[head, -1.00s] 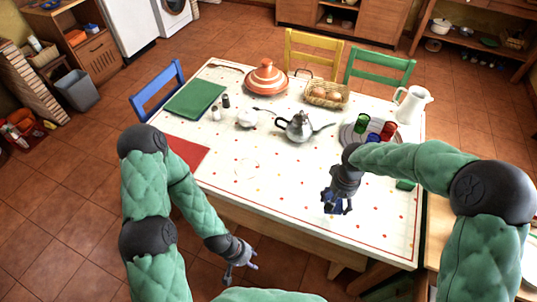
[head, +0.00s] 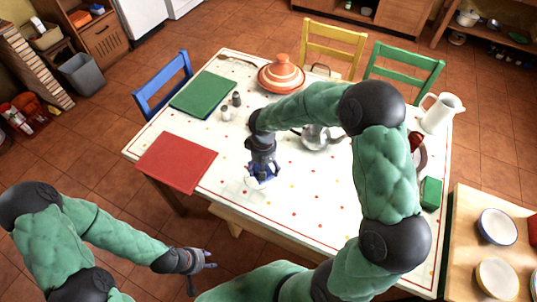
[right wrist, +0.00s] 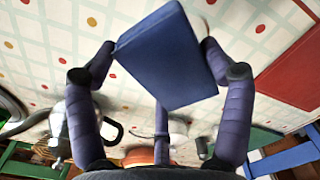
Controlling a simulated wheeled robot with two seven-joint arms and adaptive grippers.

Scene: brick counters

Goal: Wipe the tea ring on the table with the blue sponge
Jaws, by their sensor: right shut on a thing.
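My right gripper (head: 262,177) is shut on the blue sponge (right wrist: 170,60). The sponge is a flat blue block between the fingers in the right wrist view, low over the white dotted table (head: 318,208). I cannot tell whether it touches the tabletop. The tea ring (head: 248,184) is a faint mark beside and partly behind the right gripper in the head view; a thin brown arc of it shows beyond the sponge in the right wrist view (right wrist: 208,22). My left gripper (head: 209,260) is open and empty, off the table's front edge.
A red mat (head: 176,161) lies left of the ring, with a green mat (head: 204,94) behind it. The teapot (head: 315,138), tagine (head: 281,75) and white jug (head: 440,112) stand farther back. A green block (head: 431,193) sits at the right edge. The front middle is clear.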

